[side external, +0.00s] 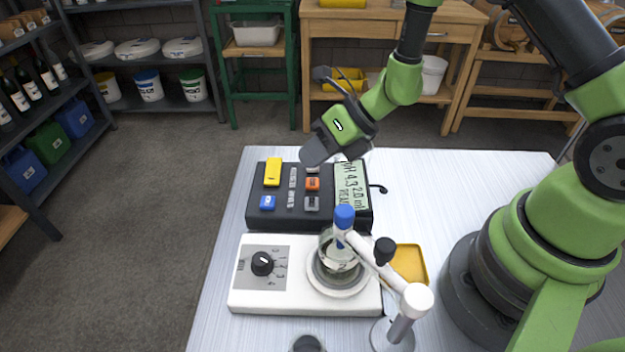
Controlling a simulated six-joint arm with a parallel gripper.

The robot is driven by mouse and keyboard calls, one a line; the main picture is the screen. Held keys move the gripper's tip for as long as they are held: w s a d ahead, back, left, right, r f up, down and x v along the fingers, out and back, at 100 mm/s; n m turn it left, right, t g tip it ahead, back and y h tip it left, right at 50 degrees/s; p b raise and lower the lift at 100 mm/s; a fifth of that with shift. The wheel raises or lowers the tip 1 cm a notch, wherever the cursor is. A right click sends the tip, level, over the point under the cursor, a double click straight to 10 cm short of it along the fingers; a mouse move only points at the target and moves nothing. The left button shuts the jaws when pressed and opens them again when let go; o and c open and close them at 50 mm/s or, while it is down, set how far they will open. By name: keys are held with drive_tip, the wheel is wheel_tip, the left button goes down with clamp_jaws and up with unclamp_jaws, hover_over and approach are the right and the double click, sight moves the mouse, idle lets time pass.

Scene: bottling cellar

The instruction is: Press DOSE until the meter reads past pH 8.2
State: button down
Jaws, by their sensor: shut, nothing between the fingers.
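A black meter box (255,222) stands on the table with a yellow button (272,172), a blue button (268,202), an orange button (313,184) and grey buttons (312,204). I cannot read which one is DOSE. Its pale green display (350,190) is turned sideways; it seems to read about pH 4.9 with 2.0 beside it, but the digits are small. My gripper (314,158) is shut and empty, over the far side of the box. It partly hides the far buttons and the display's top; contact is not clear.
A white stirrer (250,302) with a black knob (262,263) carries a glass flask (338,262). A blue-capped probe (344,217) on a white stand arm (375,262) reaches over it. A yellow tray (424,262) lies to the right. The table's far right is clear.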

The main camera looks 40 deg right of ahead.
sight(291, 186)
drive_tip(key=shift+f, duration=0.8)
drive_tip(key=shift+f, duration=0.1)
idle(1.4)
drive_tip(key=shift+f, duration=0.3)
drive_tip(key=shift+f, duration=0.45)
idle(0.6)
drive_tip(key=shift+r, duration=0.9)
drive_tip(key=shift+r, duration=2.5)
